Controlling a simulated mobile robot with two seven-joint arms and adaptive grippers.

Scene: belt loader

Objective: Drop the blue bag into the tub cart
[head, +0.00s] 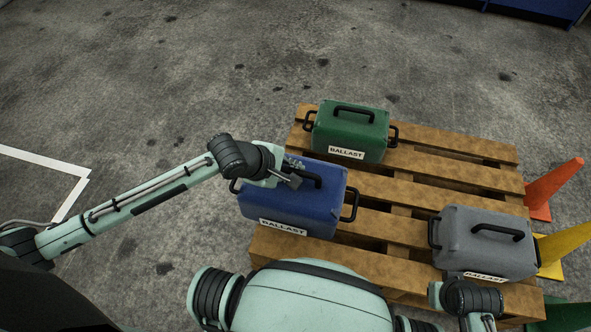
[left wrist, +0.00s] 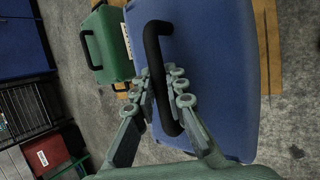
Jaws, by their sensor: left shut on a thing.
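The blue bag (head: 285,212) is a boxy case with a black top handle, black side handles and a "BALLAST" label. It is over the left part of the wooden pallet and overhangs its left edge; I cannot tell whether it touches the slats. My left gripper (head: 294,177) is at its top handle. In the left wrist view, the fingers of the left gripper (left wrist: 164,88) are closed around the black handle of the blue bag (left wrist: 215,70). My right arm shows at the lower right, but its gripper is out of frame. I cannot make out a tub cart.
The pallet (head: 405,190) also bears a green case (head: 350,140) at the back and a grey case (head: 484,250) at the right. An orange cone (head: 552,188) and a yellow cone (head: 556,248) stand beside it. A wire cage (left wrist: 25,108) shows in the wrist view.

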